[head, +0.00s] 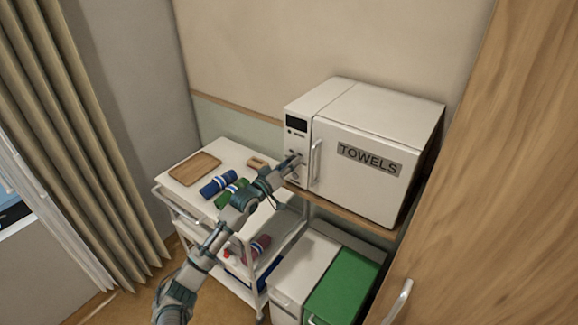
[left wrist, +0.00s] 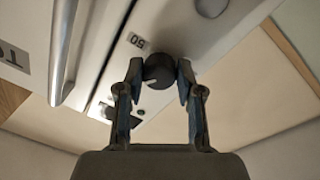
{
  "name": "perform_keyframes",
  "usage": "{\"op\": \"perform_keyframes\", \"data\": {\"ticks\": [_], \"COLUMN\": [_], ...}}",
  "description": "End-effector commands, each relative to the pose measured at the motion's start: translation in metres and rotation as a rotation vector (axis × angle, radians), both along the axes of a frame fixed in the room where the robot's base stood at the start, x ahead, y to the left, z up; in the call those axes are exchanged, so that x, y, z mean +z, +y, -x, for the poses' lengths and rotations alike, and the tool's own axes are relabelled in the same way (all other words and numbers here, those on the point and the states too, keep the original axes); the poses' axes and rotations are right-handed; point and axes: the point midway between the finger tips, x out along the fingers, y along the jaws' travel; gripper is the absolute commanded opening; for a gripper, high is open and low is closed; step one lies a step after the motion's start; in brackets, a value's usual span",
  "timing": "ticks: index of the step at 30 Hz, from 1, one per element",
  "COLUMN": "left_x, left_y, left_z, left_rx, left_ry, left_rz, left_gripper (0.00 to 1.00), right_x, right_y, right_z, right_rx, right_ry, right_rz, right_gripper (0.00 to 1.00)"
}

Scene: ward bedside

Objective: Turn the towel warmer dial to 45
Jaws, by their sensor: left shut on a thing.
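The white towel warmer (head: 375,112) stands on a wooden shelf, with "TOWELS" on its closed door. Its narrow control panel (head: 297,140) is on the left side of its front. My left gripper (head: 293,161) reaches to the lower part of this panel and covers the dial in the head view. In the left wrist view the round black dial (left wrist: 158,71) sits between the two fingertips of my left gripper (left wrist: 160,78), which is shut on it. A "50" label (left wrist: 137,41) is beside the dial, upside down. The dial's exact setting cannot be read. My right gripper is not in view.
A white trolley (head: 225,150) to the left holds a wooden tray (head: 195,168), a blue rolled towel (head: 218,184) and a green one (head: 231,193). The door handle (head: 316,160) stands close to my gripper. A green-lidded bin (head: 345,285) is below.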

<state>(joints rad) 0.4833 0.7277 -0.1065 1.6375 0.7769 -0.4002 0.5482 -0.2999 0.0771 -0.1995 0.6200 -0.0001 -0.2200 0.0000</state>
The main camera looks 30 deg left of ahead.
Motion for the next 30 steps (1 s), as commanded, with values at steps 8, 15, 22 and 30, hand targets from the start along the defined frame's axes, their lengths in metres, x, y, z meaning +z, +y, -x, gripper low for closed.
{"op": "perform_keyframes", "data": {"ticks": [8, 15, 22, 30], "left_x": [-0.0114, -0.0115, -0.0107, -0.0046], "left_y": [-0.0009, -0.0008, -0.001, 0.0], "left_z": [-0.0005, -0.0005, -0.0006, 0.0004], "left_rx": [-0.003, -0.003, -0.003, -0.001], "left_ry": [0.018, 0.018, 0.016, 0.005], "left_rz": [-0.049, -0.053, -0.053, -0.052], "left_gripper": [0.01, 0.01, 0.56, 0.62], "right_x": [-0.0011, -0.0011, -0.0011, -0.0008], "right_y": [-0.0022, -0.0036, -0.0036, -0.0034], "right_z": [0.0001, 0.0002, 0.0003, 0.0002], "right_rx": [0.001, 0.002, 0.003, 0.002], "right_ry": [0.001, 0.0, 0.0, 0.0], "right_rz": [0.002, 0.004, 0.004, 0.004], "right_gripper": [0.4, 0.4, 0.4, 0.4]}}
